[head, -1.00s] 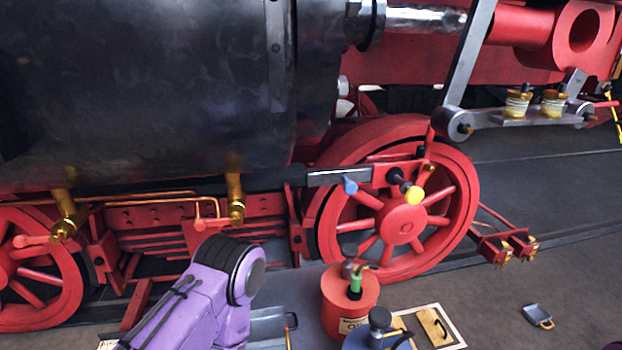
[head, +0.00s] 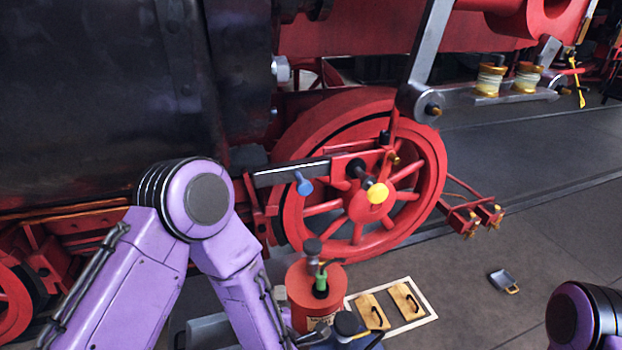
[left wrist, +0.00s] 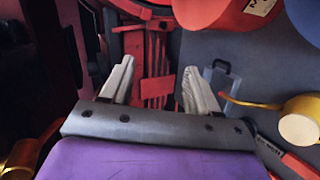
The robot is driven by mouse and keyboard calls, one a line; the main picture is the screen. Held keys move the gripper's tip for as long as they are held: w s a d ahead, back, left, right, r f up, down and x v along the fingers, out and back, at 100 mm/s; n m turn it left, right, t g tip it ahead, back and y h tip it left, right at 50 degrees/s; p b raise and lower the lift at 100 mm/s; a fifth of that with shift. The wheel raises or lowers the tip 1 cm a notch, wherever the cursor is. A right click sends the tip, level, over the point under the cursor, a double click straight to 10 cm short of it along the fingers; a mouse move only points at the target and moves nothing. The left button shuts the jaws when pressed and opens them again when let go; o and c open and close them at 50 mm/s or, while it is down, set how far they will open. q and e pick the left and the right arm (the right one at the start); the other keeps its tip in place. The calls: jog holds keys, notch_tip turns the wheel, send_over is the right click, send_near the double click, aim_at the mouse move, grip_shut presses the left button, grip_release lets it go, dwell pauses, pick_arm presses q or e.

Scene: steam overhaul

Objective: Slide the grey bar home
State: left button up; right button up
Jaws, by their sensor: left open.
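The grey bar (head: 275,175) lies almost level at the driving wheel (head: 425,165) in the head view, with its right end at a red block (head: 345,165). A blue knob (head: 304,184) sticks out from the bar. A black rod with a yellow end (head: 377,193) stands out from the block. I cannot tell how deep the bar sits in it. My left gripper (left wrist: 158,78) is open and empty in the left wrist view, over red framework and grey floor; the bar is not recognisable there. My right gripper is out of view.
A red can (head: 302,290) with a green-necked oiler stands below the wheel, beside a white-edged board (head: 425,300) with wooden blocks. A small grey pan (head: 503,280) lies on the floor. A yellow can (left wrist: 298,125) shows in the left wrist view.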

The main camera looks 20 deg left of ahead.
pick_arm(q)
jog(key=w+d+r+n+t+y, duration=0.2)
jog(key=w+d+r+n+t, duration=0.15)
jog(key=r+n, duration=0.65)
jog(key=n+y+p, duration=0.1)
jog(key=n+y, duration=0.2)
jog(key=n, duration=0.7)
send_near(306, 189)
jog(key=shift+n, duration=0.5)
jog(key=p+x, duration=0.4)
jog(key=x, duration=0.6)
jog(key=shift+a+r+p, duration=0.1)
jog(key=shift+r+p, duration=0.1)
jog(key=shift+p, duration=0.1)
jog(key=shift+w+a+f, duration=0.15)
jog(key=shift+w, duration=0.1)
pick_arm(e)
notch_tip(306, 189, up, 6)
